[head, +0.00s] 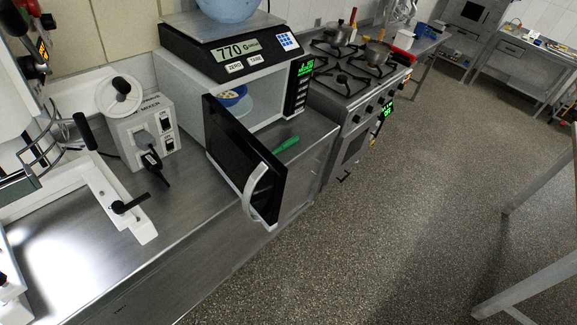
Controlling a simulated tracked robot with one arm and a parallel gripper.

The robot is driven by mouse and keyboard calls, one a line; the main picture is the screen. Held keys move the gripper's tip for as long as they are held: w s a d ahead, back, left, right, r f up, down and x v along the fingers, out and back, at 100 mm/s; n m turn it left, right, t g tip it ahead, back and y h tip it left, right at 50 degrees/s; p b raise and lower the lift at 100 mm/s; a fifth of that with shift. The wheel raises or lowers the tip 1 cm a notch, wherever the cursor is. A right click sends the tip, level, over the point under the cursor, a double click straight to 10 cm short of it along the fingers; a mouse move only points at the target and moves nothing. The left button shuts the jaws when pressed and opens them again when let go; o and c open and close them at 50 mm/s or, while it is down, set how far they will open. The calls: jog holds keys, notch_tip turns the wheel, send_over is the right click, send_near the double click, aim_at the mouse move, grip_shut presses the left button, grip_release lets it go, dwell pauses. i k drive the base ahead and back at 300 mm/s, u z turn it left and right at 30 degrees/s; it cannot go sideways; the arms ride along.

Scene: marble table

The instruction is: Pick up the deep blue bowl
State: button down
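The microwave door (240,150) stands open toward me and hides part of the cavity. A paler blue bowl (226,8) rests on the scale (222,45) on top of the microwave, cut off by the top edge. My gripper does not show in this view, so its state and its distance from the bowl cannot be seen.
A mixer (140,130) stands left of the microwave on the steel counter (165,215). A green-handled utensil (287,145) lies right of the door. A stove (350,85) with pans stands beyond. The speckled floor (380,230) is open; a metal table frame (530,250) is at right.

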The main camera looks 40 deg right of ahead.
aim_at(229, 99)
jog(key=z, duration=0.55)
jog(key=k, duration=0.9)
jog(key=z, duration=0.2)
jog(key=i, duration=0.9)
jog(key=u, duration=0.1)
